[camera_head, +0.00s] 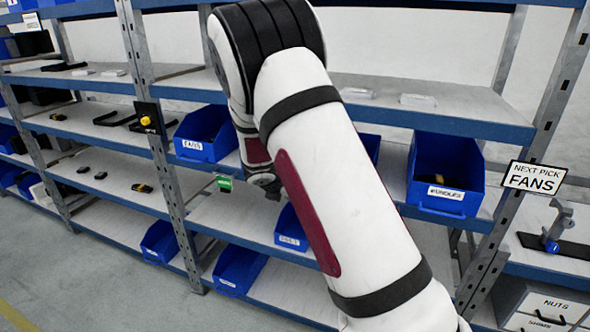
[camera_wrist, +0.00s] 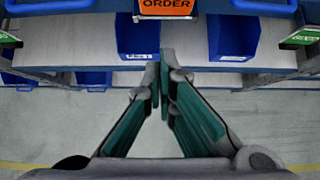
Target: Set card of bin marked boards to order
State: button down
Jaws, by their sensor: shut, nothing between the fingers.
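An orange card reading ORDER (camera_wrist: 167,8) is at the top edge of the wrist view, its upper part cut off. My gripper (camera_wrist: 163,75) is shut and empty, its fingertips together just below that card in the picture; I cannot tell if they touch it. Green cards show at the left (camera_wrist: 8,38) and right (camera_wrist: 303,36) edges of the wrist view. One green card (camera_head: 224,183) also shows in the head view, left of my arm. No label reading boards can be made out; the orange card and most of my gripper are hidden behind my arm there.
Blue bins stand on the shelves, including one at left (camera_head: 206,134) and one at right (camera_head: 446,180). Lower bins (camera_wrist: 138,38) sit beyond my gripper. Grey floor (camera_head: 90,275) is clear at lower left.

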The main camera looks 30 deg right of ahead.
notch_tip(320, 180, up, 9)
jog(key=w+d, duration=0.2)
jog(key=shift+f+b, duration=0.2)
jog(key=shift+b, duration=0.25)
jog(key=s+a+r+m+y, duration=0.1)
jog(key=s+a+r+m, duration=0.2)
jog(key=s+r+m, duration=0.55)
jog(key=s+a+r+m+y, duration=0.1)
jog(key=s+a+r+m, duration=0.4)
jog(key=s, duration=0.6)
jog(key=s+a+m+y, duration=0.1)
jog(key=s+a+m, duration=0.2)
jog(key=s, duration=0.3)
jog(key=s+a+m+y, duration=0.2)
jog(key=s+m, duration=0.3)
jog(key=s, duration=0.1)
jog(key=s+a+f+m+y, duration=0.1)
jog(key=s+a+m, duration=0.2)
jog(key=s, duration=0.3)
jog(key=shift+s+a+m, duration=0.35)
jog(key=shift+m, duration=0.5)
